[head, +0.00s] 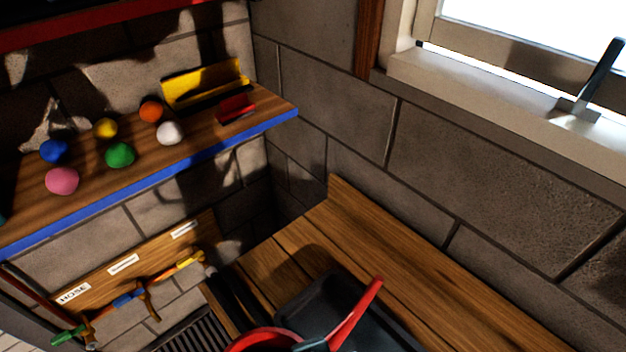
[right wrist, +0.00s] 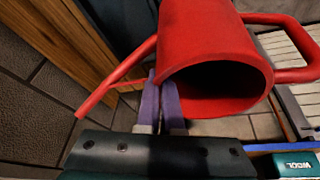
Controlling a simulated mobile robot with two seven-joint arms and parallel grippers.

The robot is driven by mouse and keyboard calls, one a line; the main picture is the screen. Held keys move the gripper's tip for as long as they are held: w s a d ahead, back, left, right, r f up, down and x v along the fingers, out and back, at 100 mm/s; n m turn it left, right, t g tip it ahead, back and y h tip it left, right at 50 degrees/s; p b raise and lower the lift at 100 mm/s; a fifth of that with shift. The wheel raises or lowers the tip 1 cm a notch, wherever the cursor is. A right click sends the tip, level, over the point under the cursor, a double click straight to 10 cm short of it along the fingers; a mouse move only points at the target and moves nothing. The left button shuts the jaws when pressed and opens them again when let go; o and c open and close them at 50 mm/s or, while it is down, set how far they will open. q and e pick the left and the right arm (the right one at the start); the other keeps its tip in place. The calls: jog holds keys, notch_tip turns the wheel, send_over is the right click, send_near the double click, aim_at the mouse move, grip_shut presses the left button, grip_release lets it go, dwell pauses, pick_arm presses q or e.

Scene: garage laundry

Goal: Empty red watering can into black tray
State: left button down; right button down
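The red watering can (head: 262,341) is at the bottom edge of the head view, with its long spout (head: 357,315) reaching up over the black tray (head: 318,291). The tray lies on the wooden bench and is partly hidden by the can. In the right wrist view, the can (right wrist: 215,55) shows its round open mouth toward the camera, with the spout at left and handle at right. My right gripper (right wrist: 162,85) has its purple fingers closed at the can's rim beside the spout. The can's contents are too dark to see. My left gripper is not in view.
The wooden bench (head: 400,262) has bare planks around the tray, against a block wall. Dark long objects (head: 236,292) lie at its left edge. A blue-edged shelf (head: 200,150) with several coloured balls is at upper left. A hose rack (head: 130,265) hangs below it.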

jog(key=w+d+f+m+g+y+b, duration=0.2)
jog(key=d+f+g+y+b, duration=0.3)
jog(key=y+b, duration=0.6)
jog(key=w+f+g+b, duration=0.1)
jog(key=g+b, duration=0.1)
jog(key=b, duration=1)
jog(key=shift+w+g+b, duration=0.2)
jog(key=shift+g+b, duration=0.1)
jog(key=shift+g, duration=0.1)
dwell(0.9)
jog(key=shift+d, duration=0.1)
dwell(0.5)
dwell(0.9)
